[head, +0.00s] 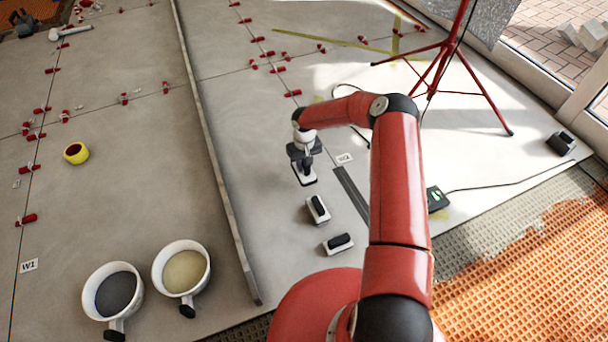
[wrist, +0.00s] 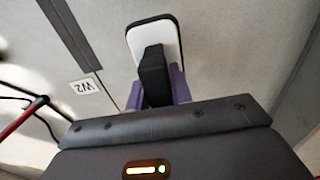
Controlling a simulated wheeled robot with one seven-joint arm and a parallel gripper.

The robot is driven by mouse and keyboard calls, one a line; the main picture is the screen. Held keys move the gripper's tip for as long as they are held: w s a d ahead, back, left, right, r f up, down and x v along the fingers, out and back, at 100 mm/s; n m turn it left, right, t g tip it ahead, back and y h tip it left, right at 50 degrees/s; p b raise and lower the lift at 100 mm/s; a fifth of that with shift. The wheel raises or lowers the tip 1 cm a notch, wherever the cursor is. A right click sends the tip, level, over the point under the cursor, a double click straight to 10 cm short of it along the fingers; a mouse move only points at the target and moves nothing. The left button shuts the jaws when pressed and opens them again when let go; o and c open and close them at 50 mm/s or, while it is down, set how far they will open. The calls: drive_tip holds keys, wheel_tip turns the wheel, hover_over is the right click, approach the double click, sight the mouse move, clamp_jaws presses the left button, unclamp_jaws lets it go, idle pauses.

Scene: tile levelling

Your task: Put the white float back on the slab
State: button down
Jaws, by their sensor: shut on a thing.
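My gripper (head: 301,167) is shut on the black handle of a white float (head: 304,177), low over the pale slab (head: 280,235). In the wrist view the float's white plate (wrist: 168,38) sticks out beyond the purple-grey fingers (wrist: 160,88), and its black handle is between them. I cannot tell whether the plate touches the slab.
A dark strip (head: 350,193) and a W2 label (head: 344,158) lie right of the held float. A long raised bar (head: 215,160) runs to its left. Two buckets (head: 113,290) (head: 182,270) and a yellow roll (head: 76,153) are further left. A red tripod (head: 445,60) stands behind right.

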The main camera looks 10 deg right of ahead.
sight(304, 173)
drive_tip(key=shift+f+b, duration=0.3)
drive_tip(key=shift+f, duration=2.45)
drive_tip(key=shift+f, duration=0.15)
drive_tip(key=c, duration=1.3)
unclamp_jaws()
drive_tip(key=shift+o, duration=0.2)
